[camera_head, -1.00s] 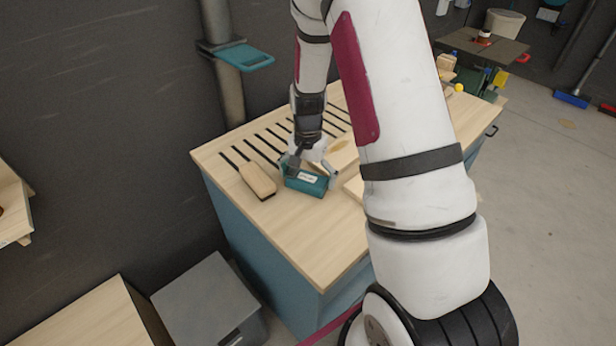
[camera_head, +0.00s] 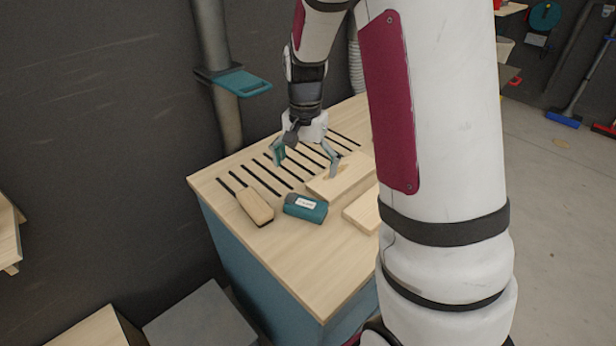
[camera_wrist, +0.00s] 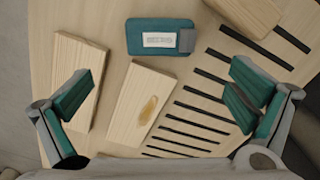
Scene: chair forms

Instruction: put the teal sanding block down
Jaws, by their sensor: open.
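The teal sanding block (camera_head: 305,208), with a white label, lies on the light wood top of the slotted bench (camera_head: 290,262). It sits to the right of a wooden brush-like block. In the wrist view the sanding block (camera_wrist: 160,37) lies flat near the top edge, beyond my fingertips. My gripper (camera_head: 306,160) is open and empty, above the bench behind the sanding block and apart from it. In the wrist view the teal-padded fingers of my gripper (camera_wrist: 160,95) are spread wide, with a wooden board between them.
A wooden board with a knot (camera_wrist: 140,105) lies below my gripper, and a second board (camera_wrist: 75,80) lies beside it. The wooden brush-like block (camera_head: 255,206) is left of the sanding block. Dark slots run along the bench's back. The bench's front is clear.

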